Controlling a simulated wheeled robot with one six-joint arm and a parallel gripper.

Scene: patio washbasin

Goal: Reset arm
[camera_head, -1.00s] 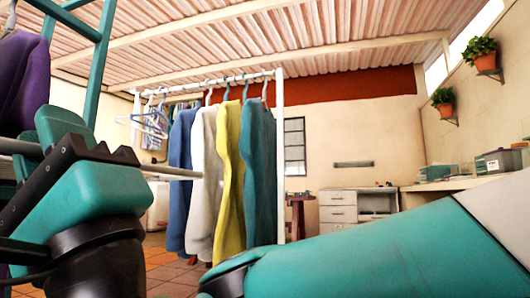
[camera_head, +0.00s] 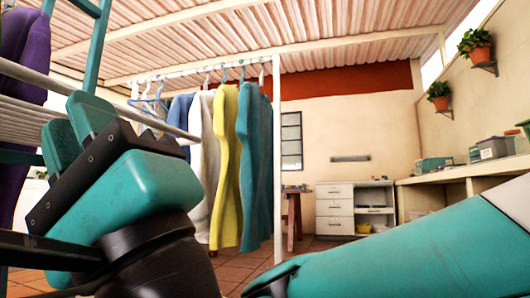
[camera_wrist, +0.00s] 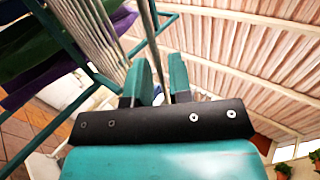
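My gripper (camera_head: 70,121) is at the left of the head view, with two teal fingers on a black bar, pointing up and to the left. It also shows in the wrist view (camera_wrist: 161,72), where there is a gap between the fingers and no object is held. A thin pale rod (camera_wrist: 155,40) of a drying rack appears in line with that gap. I cannot tell how near it is. In the head view, the rack's white rods (camera_head: 60,90) pass close beside or behind the fingers.
Clothes hang on a white rail (camera_head: 277,150) in the middle, including a yellow garment (camera_head: 225,165). Purple cloth (camera_head: 20,60) hangs at the far left by a teal frame. A drawer cabinet (camera_head: 334,208), a counter (camera_head: 462,172) and wall plants (camera_head: 473,45) are beyond. Tiled floor shows below.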

